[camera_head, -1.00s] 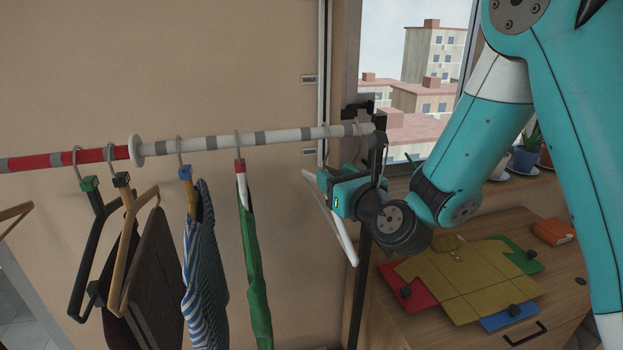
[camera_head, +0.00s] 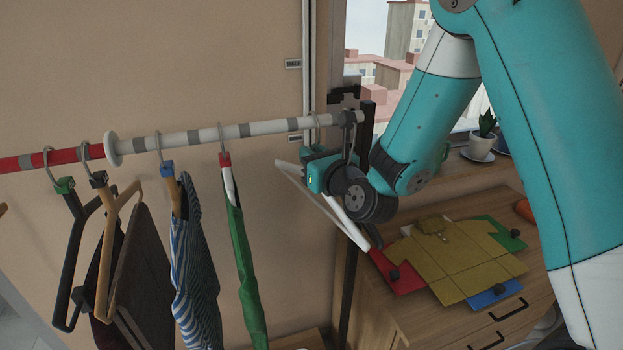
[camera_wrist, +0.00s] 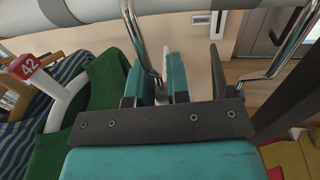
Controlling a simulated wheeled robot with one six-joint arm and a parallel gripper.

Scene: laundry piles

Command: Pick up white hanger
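The white hanger (camera_head: 351,227) is at the right end of the clothes rail, tilted and partly hidden behind my wrist in the head view. My gripper (camera_head: 319,168) is at its upper part, just below the rail. In the wrist view, my gripper's teal finger pads (camera_wrist: 157,80) stand close together around the bottom of a metal hook (camera_wrist: 141,40) and a small white neck (camera_wrist: 163,97). The fingers look shut on the hanger there, though the contact is partly hidden. The hook reaches up to the rail.
The rail (camera_head: 270,129) carries a green garment (camera_head: 245,265), a striped garment (camera_head: 193,255) and other hangers on the left. A second metal hook (camera_wrist: 292,45) is close on the right. A dark post (camera_head: 365,130) is at the rail's end. A wooden cabinet (camera_head: 420,325) stands at right with a yellow shirt (camera_head: 450,262).

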